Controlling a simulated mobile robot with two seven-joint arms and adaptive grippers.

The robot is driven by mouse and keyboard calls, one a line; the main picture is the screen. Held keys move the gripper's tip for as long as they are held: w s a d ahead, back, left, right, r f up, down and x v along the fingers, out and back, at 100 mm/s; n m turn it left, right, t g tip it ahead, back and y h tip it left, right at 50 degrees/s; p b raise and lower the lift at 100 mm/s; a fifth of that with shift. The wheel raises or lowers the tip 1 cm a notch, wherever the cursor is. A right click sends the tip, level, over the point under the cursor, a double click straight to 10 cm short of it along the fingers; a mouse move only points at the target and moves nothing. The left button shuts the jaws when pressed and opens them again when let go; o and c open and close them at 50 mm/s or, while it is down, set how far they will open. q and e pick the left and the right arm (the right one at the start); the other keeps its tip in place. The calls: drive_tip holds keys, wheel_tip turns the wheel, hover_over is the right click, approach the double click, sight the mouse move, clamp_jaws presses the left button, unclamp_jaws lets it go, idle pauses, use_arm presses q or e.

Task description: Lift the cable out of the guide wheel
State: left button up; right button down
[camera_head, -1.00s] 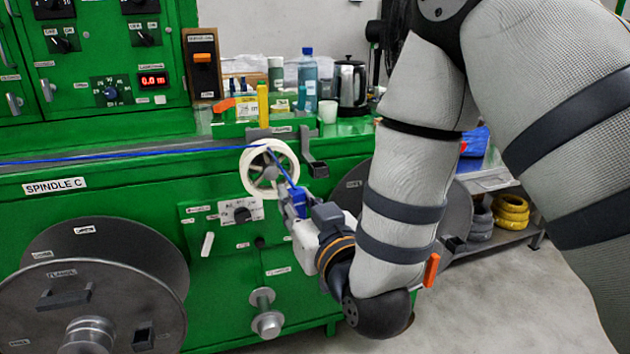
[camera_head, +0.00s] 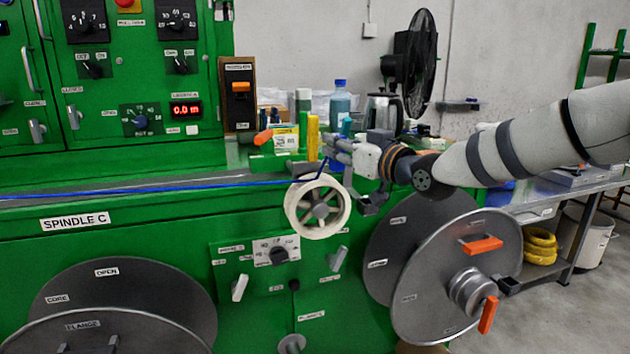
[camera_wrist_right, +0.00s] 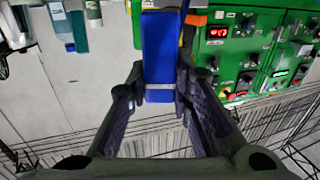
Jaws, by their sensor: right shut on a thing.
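The blue cable (camera_head: 150,188) runs from the left along the top of the green machine, then bends up steeply to my right gripper (camera_head: 328,152). The white guide wheel (camera_head: 291,206) is mounted on the machine's front, below that gripper. The cable passes close to the wheel's top rim; I cannot tell whether it still touches the groove. My right gripper is shut on the cable's end, above the wheel. In the right wrist view, a wide blue piece (camera_wrist_right: 159,55) with a grey band sits between the fingers. My left gripper is not in view.
Bottles, including a blue one (camera_head: 340,104), a yellow tube (camera_head: 313,132) and a kettle (camera_head: 383,110) stand behind my gripper.

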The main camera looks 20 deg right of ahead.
drive_tip(key=shift+w+d+r+h, duration=0.3)
drive_tip(key=shift+w+d+r, duration=0.25)
drive_tip(key=shift+d, duration=0.1)
drive_tip(key=shift+a+f, duration=0.1)
drive_tip(key=shift+a, duration=2.2)
drive_tip(key=shift+s+a+p, duration=0.15)
drive_tip(key=shift+a+p, duration=0.35)
drive_tip(key=shift+a, duration=1)
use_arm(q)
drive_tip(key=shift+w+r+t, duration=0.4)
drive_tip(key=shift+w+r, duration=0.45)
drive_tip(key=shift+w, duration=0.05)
use_arm(e)
drive_tip(key=shift+a, duration=2.05)
